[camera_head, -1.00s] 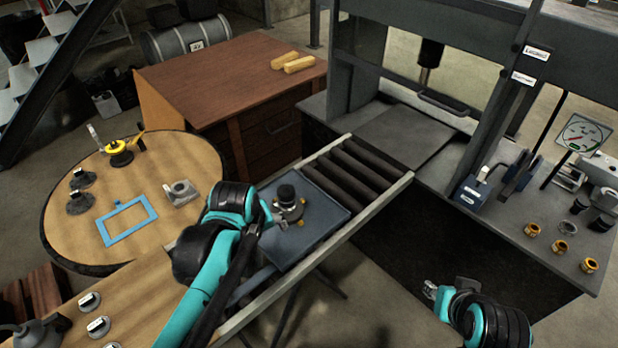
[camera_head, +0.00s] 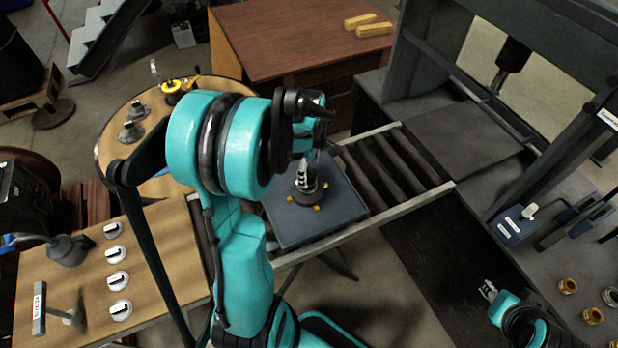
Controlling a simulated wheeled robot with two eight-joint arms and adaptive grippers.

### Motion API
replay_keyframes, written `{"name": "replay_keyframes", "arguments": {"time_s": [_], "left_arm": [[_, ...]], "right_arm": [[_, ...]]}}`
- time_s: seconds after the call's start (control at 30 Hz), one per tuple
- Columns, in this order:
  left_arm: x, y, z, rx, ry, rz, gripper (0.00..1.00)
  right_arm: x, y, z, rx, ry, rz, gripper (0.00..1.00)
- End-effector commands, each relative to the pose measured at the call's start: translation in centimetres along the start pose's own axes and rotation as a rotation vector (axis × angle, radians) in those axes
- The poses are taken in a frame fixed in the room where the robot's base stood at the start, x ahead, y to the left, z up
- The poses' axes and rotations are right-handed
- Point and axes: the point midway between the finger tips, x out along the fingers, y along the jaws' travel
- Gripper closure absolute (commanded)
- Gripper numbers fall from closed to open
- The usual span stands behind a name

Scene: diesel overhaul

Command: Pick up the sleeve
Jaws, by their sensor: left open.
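A grey round fixture (camera_head: 307,197) with small yellow parts sits on the blue-grey tray (camera_head: 345,214). The dark cylinder on top of it is mostly hidden by my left gripper (camera_head: 308,168). I cannot tell for sure whether that cylinder is the sleeve. My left gripper is open and right above the fixture, with its fingers pointing down. Contact cannot be made out. My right gripper (camera_head: 488,291) is at the lower right, away from the tray, and its fingers are too small to read.
The tray sits on a roller conveyor (camera_head: 395,165) leading to a press (camera_head: 445,65). Several gold rings (camera_head: 568,286) stand on the bench at right. A brown cabinet (camera_head: 285,40) stands behind.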

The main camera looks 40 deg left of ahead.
Motion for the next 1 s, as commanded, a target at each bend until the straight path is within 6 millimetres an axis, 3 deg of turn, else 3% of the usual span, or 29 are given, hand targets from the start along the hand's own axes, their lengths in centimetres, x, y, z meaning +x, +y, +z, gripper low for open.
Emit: {"name": "replay_keyframes", "arguments": {"time_s": [0.03,0.2,0.47,0.7,0.73,1.0], "left_arm": [[1.1,0.1,0.0,0.000,0.000,0.000,0.28],[2.9,0.1,0.0,0.001,0.000,0.001,0.28],[3.0,0.1,0.1,0.002,0.000,0.001,0.28],[3.0,0.1,0.1,0.002,0.000,0.001,0.91],[3.0,0.1,0.1,0.002,0.000,0.001,0.95],[2.9,0.1,0.0,0.002,0.000,0.001,0.96]], "right_arm": [[0.4,0.0,0.3,0.000,0.000,0.000,0.66],[0.8,0.0,0.6,0.000,0.000,0.000,0.66],[0.7,0.0,0.5,0.000,0.000,0.000,0.66],[0.7,0.0,0.5,0.000,0.000,0.000,0.66],[0.7,0.0,0.5,0.000,0.000,0.000,0.66],[0.7,0.0,0.5,0.000,0.000,0.000,0.66]]}}
